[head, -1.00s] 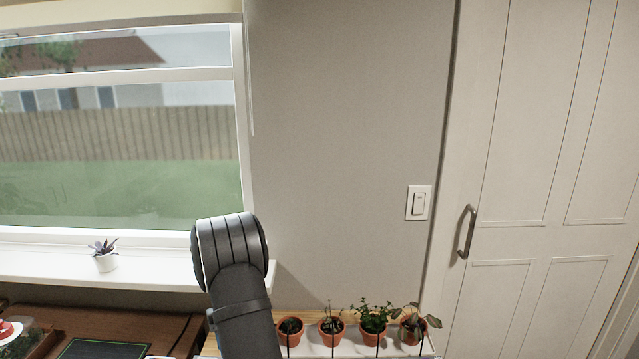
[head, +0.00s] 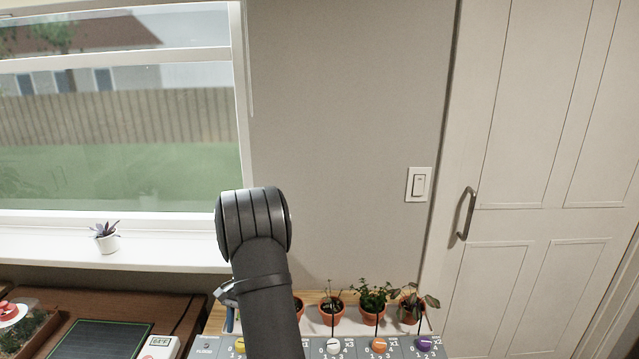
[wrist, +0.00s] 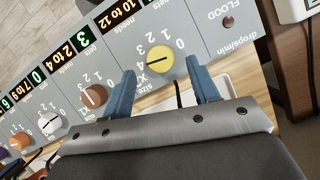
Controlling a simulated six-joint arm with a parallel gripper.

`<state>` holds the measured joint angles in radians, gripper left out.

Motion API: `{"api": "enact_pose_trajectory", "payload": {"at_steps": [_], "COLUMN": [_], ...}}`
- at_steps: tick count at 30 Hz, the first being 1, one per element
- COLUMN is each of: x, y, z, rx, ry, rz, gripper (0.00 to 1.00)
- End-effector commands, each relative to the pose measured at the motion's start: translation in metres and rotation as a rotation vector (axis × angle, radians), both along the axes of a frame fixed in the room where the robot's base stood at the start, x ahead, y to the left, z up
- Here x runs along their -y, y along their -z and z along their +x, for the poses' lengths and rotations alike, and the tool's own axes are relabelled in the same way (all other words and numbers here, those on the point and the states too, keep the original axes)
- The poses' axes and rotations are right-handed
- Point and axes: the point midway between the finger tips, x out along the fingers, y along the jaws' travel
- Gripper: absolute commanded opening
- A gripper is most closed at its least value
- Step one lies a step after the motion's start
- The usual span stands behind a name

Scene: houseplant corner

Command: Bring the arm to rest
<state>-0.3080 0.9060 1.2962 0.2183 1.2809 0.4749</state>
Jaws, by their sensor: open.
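My gripper (wrist: 163,92) shows in the wrist view with its two blue fingers apart and nothing between them. Beyond the fingertips is a grey control panel with a yellow knob (wrist: 160,60); I cannot tell how far the fingers are from it. The grey panel (head: 208,347) also shows along the bottom of the head view, partly behind my arm.
Potted plants (head: 374,300) stand in a row behind the panel, one partly hidden by my arm. A small white pot (head: 107,242) sits on the windowsill (head: 170,248). A white device (head: 160,346) and a dark green-edged mat (head: 100,340) lie at left. A closed door (head: 540,180) is at right.

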Motion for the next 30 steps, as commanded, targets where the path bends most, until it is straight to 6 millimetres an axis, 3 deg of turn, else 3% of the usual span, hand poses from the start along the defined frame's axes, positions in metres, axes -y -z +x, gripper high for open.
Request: {"api": "enact_pose_trajectory", "payload": {"at_steps": [3,10,30], "x": [0.002,0.004,0.005], "y": [-0.020,-0.041,-0.045], "z": [0.009,0.017,0.018], "rx": [0.003,0.001,0.000], "ry": [0.000,-0.003,-0.004], "rz": [0.001,0.001,0.001], "gripper": [0.55,0.55,0.55]}}
